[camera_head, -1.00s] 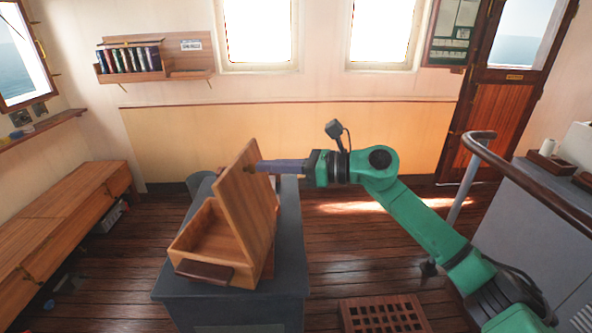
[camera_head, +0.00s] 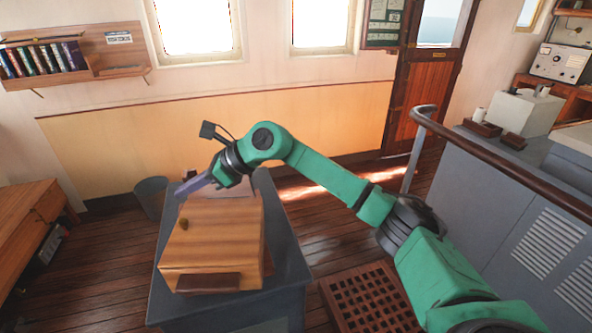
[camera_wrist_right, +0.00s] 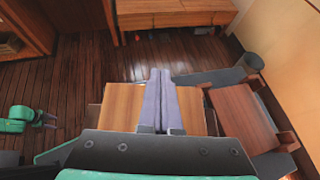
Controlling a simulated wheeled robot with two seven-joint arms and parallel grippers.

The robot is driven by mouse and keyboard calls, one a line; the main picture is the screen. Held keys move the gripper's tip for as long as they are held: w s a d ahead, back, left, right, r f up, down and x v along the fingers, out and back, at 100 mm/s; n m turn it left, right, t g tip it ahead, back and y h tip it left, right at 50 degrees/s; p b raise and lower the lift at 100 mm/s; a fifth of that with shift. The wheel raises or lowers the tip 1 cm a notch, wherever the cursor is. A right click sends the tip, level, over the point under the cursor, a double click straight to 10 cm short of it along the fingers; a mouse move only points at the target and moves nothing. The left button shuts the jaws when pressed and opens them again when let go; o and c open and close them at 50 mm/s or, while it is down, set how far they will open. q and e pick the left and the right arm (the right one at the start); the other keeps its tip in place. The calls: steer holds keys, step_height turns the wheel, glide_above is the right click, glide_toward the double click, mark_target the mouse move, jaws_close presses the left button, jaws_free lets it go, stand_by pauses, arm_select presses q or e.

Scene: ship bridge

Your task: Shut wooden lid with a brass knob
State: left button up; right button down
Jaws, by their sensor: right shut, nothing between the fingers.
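The wooden box (camera_head: 254,281) stands on a grey cabinet, with a dark wooden bar on its front. Its wooden lid (camera_head: 222,232) lies down over the box, with no clear gap at the front edge. The brass knob (camera_head: 183,224) is near the lid's left edge. My right gripper (camera_head: 183,191) is shut and empty, just beyond the lid's far left corner in the head view. In the wrist view its fingers (camera_wrist_right: 160,72) lie together above a wooden surface; contact is unclear. My left gripper (camera_wrist_right: 46,118) shows small at the left of the wrist view, its jaws unclear.
The grey cabinet top (camera_head: 282,262) has a bare strip right of the box. A tilted wooden panel (camera_wrist_right: 243,112) stands beyond the box. A bucket (camera_head: 150,195) stands behind the cabinet, a bench (camera_head: 25,228) is at left, and a handrail (camera_head: 500,165) runs at right.

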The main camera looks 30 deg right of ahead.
mark_target(180, 221)
steer(key=shift+g+h, duration=0.4)
steer(key=shift+h, duration=0.3)
steer(key=a+f, duration=0.1)
steer(key=w+a+f+b, duration=0.1)
steer(key=f, duration=0.1)
steer(key=a+f, duration=0.1)
steer(key=f, duration=0.1)
steer(key=shift+w+f, duration=0.2)
steer(key=shift+w, duration=0.1)
steer(key=shift+w+a+f+b, duration=0.1)
steer(key=shift+f+b, duration=0.15)
steer(key=shift+f, duration=0.1)
steer(key=shift+w+a+f+b, duration=0.1)
steer(key=shift+f+b, duration=0.1)
steer(key=shift+f, duration=0.15)
steer(key=shift+r, duration=0.1)
